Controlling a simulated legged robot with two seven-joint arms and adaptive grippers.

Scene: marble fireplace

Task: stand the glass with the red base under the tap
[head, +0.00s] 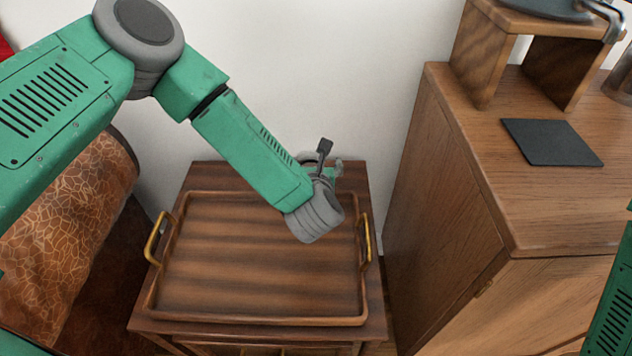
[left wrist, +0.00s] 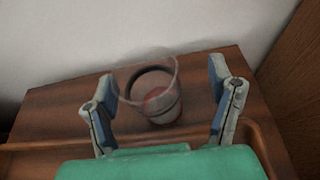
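The glass with the red base (left wrist: 155,98) shows in the left wrist view, clear and with a reddish bottom, near the back of the small dark wooden table. My left gripper (left wrist: 164,78) is open, with a finger on each side of the glass and visible gaps to it. In the head view my left gripper (head: 332,168) is at the table's back edge, and my own wrist hides the glass. The metal tap (head: 609,20) is at the top right, partly cut off, on a wooden stand. My right gripper is out of view.
A wooden tray with brass handles (head: 256,321) fills most of the small table. A tall wooden cabinet (head: 480,140) stands at right, carrying the stand (head: 482,58) and a dark square mat (head: 551,143). A brownish vessel (head: 622,84) is cut off at right. A patterned armchair (head: 70,235) is at left.

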